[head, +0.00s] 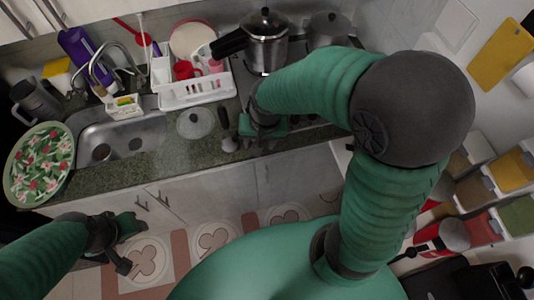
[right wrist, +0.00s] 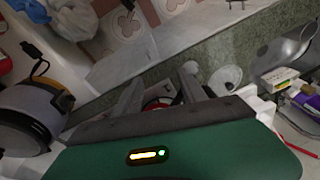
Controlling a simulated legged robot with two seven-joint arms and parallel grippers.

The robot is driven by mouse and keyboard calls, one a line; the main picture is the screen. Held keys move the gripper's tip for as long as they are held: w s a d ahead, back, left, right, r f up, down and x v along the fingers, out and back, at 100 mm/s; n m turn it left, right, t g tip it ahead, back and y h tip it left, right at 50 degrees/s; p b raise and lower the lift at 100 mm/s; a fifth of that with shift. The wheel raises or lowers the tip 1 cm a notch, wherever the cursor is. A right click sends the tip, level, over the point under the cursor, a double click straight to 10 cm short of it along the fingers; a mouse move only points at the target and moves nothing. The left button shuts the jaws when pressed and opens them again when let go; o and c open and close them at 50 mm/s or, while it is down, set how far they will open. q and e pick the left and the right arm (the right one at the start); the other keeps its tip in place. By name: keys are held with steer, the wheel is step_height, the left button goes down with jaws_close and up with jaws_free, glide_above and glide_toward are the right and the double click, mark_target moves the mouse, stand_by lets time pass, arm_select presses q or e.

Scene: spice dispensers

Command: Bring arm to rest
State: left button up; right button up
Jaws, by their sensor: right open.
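My right arm (head: 385,210) is green with a dark round elbow (head: 415,105) and reaches up and left over the counter. Its gripper (head: 262,128) is above the counter's front part, near the stove; its fingertips are hard to see in the head view. In the right wrist view the two grey fingers of the right gripper (right wrist: 160,92) stand apart. A small red and white thing shows beyond them; I cannot tell what it is. My left gripper (head: 122,236) hangs at the lower left, in front of the cabinets. Its jaw opening is not clear.
A pressure cooker (head: 268,40) and a white dish rack (head: 195,90) stand behind the right gripper. A pot lid (head: 195,122) and the sink (head: 120,135) lie to its left. Spice dispensers (head: 510,170) line the right wall. Floor space shows beyond the left gripper.

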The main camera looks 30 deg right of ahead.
steer(key=s+f+n, duration=0.1)
steer(key=s+n, duration=0.5)
step_height(320, 180, down, 9)
steer(key=w+b, duration=0.1)
steer(key=b, duration=0.7)
steer(key=shift+b, duration=0.4)
steer(key=shift+a, duration=0.1)
steer(key=shift+s, duration=0.1)
